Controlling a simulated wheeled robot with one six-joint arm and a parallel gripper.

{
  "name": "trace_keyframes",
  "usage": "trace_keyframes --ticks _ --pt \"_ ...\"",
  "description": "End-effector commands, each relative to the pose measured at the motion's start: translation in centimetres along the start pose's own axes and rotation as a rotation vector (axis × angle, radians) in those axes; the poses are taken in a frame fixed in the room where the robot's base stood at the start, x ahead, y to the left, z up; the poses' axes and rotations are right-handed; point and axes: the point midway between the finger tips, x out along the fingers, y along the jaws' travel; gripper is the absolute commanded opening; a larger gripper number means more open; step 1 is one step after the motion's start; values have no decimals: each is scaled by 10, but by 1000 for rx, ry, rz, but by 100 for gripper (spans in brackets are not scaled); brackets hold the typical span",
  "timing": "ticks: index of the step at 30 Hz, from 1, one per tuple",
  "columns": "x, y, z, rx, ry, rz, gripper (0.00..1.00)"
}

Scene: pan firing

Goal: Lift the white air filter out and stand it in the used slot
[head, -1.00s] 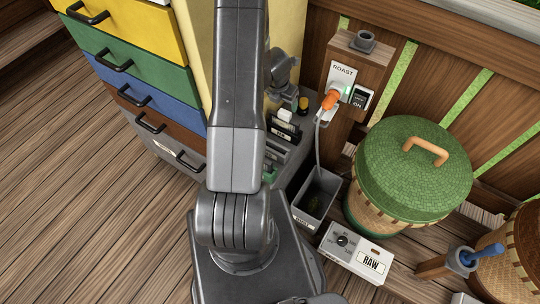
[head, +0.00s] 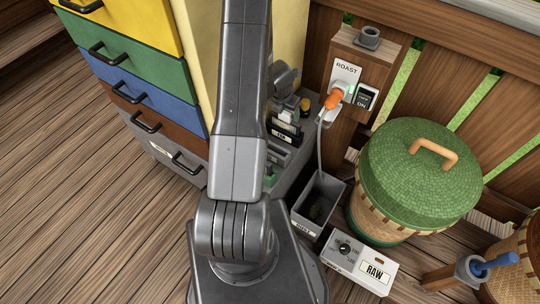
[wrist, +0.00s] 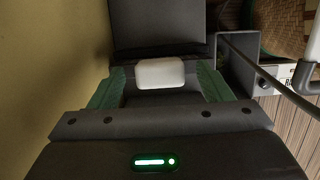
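A white rounded block, which looks like the air filter (wrist: 160,72), sits in the upper middle of the wrist view. It lies between two green finger-like sides of my gripper (wrist: 160,88), with a gap visible on each side. My gripper looks open and is not closed on the block. How far the block is below the fingertips is hard to tell. In the head view my arm hides most of the gripper and the filter. A row of dark labelled slots (head: 286,133) shows beside my arm; I cannot read which is the used slot.
A grey open bin (head: 318,200) stands right of my arm, beside a green-lidded basket (head: 415,165). A post with a ROAST switch and orange plug (head: 334,99) stands behind. Coloured drawers (head: 140,90) are at left.

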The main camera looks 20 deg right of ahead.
Motion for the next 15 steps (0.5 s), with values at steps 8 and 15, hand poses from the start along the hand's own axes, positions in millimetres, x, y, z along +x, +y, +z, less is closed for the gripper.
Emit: trace_keyframes --ticks 8,15 --pt "0 0 0 0 0 0 18" --pt "-5 0 2 0 -1 0 15"
